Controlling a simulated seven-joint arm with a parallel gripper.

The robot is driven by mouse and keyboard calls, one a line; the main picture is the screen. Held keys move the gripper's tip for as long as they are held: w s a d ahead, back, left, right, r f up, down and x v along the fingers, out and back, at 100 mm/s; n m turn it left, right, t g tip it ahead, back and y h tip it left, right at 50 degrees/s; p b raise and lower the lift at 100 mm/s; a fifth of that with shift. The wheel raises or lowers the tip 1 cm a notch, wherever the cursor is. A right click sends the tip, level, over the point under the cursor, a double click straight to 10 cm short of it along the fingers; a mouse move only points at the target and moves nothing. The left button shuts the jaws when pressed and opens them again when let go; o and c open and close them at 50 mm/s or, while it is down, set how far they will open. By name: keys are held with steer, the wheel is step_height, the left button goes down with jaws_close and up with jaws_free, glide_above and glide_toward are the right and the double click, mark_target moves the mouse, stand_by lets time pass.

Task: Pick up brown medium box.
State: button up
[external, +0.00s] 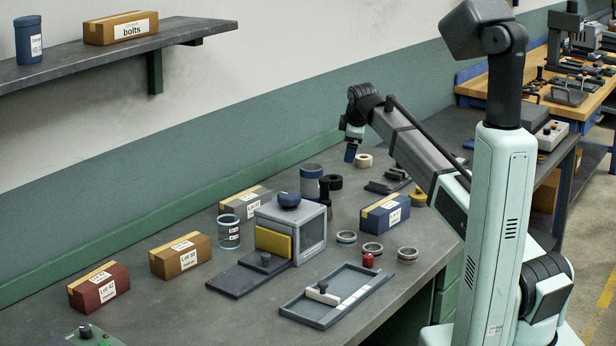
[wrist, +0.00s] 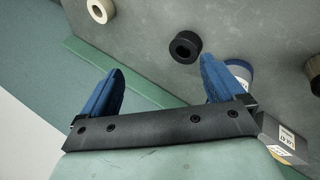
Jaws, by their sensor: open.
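The brown medium box (external: 180,256) sits on the workbench at the left in the external view, between a dark red box and a clear jar. It has a white label on its top and front. My gripper (external: 352,146) is raised above the far part of the bench, well to the right of the brown box. In the wrist view my gripper (wrist: 160,88) shows two blue fingers spread apart with nothing between them. The brown box cannot be made out in the wrist view.
A dark red box (external: 99,288), a grey box (external: 246,204) and a blue box (external: 385,213) stand on the bench. A grey machine (external: 312,238) with a blue knob stands mid-bench. A tray (external: 300,308) lies in front. A shelf (external: 60,70) hangs on the wall.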

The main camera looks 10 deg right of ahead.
steer(key=s+a+r+n+g, duration=0.15)
steer(key=s+a, duration=0.25)
steer(key=a, duration=0.5)
steer(key=s+a+n+g, duration=0.1)
steer(key=s+a+n, duration=0.2)
steer(key=a, duration=0.5)
steer(key=n+g+y, duration=0.1)
steer(key=n+g, duration=0.4)
steer(key=n, duration=0.2)
glide_above(179, 245)
steer(key=w+d, duration=0.1)
steer(key=f, duration=0.8)
steer(key=s+a+f, duration=0.1)
steer(key=f, duration=0.4)
steer(key=shift+f, duration=0.1)
steer(key=shift+a, duration=0.1)
steer(key=c, duration=1.6)
steer(key=shift+o, duration=0.2)
